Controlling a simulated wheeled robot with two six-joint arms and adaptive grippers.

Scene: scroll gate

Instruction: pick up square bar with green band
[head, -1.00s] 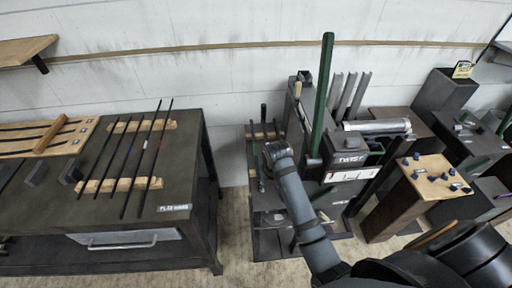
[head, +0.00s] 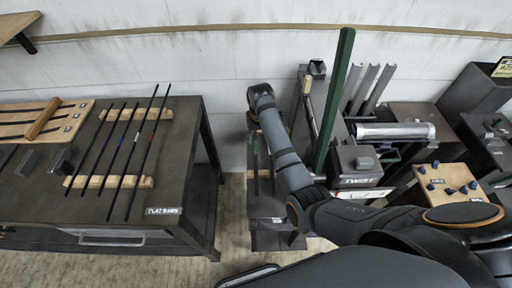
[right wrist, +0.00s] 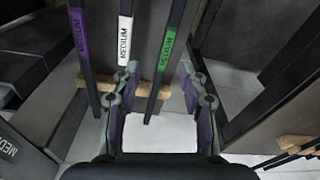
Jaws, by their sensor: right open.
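The square bar with the green band (right wrist: 167,48) is in the right wrist view, with the band labelled MEDIUM. It runs downward between the fingers of my right gripper (right wrist: 158,72), which is open and not closed on it. The white-banded bar (right wrist: 125,28) lies just left of it, partly behind the left finger. The purple-banded bar (right wrist: 79,30) is further left. My left gripper is not in view.
A wooden rest (right wrist: 102,82) crosses the bars. In the head view, a tall green post (head: 333,105) and the TWIST machine (head: 357,165) stand right of my wrist. A table of flat bars (head: 190,190) stands left, with a floor gap between.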

